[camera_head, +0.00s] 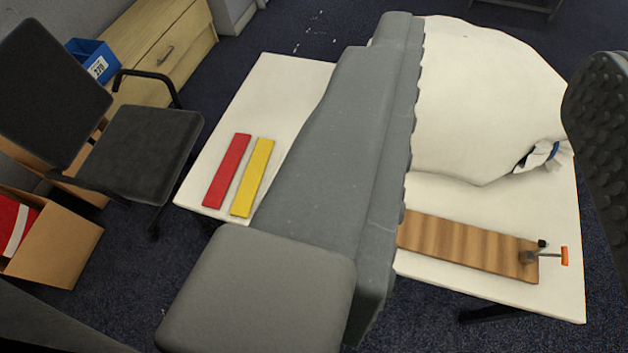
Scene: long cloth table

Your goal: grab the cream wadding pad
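The cream wadding pad (480,110) is a large, pale, rounded shape at the upper right, over the white table. My gripper (497,42) is open. Its long grey finger runs up the middle of the view, with a ridged inner edge. Its other finger, dark and studded, shows at the right edge. In the picture the pad lies between the two fingers. The grey finger covers the pad's left side, so I cannot tell whether they touch. The dark finger appears apart from most of the pad.
The white table (285,85) holds red (227,170) and yellow (252,178) bars at left. A wooden board (460,244) with an orange-handled clamp (564,256) lies below the pad. A white bundle with a blue band (548,155) is at the pad's right. A chair (140,140) stands left.

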